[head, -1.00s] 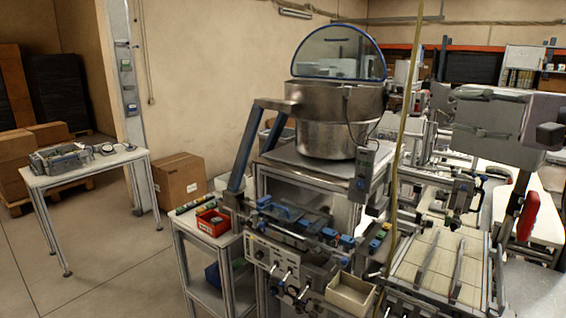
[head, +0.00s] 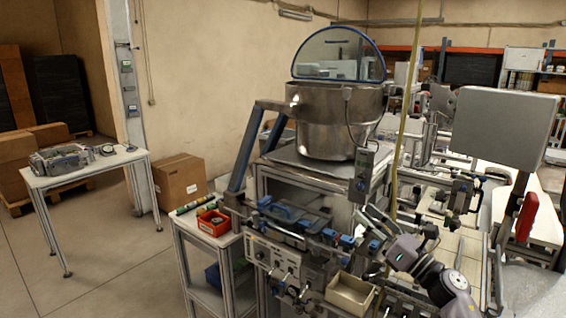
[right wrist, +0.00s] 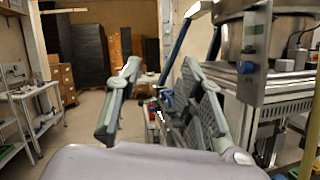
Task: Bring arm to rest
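My right arm comes in from the lower right in the head view. Its gripper (head: 376,222) hangs over the right part of the machine bench, near the beige bin. In the right wrist view both fingers of this gripper (right wrist: 161,66) stand wide apart with nothing between them. My left gripper is in neither view. I cannot make out a tape reel held anywhere.
A steel bowl feeder (head: 335,112) stands on the machine frame. A beige bin (head: 350,294) is at the bench front and a red bin (head: 213,223) on a side table. A grey panel (head: 505,125) stands at right. The floor (head: 110,270) at left is clear.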

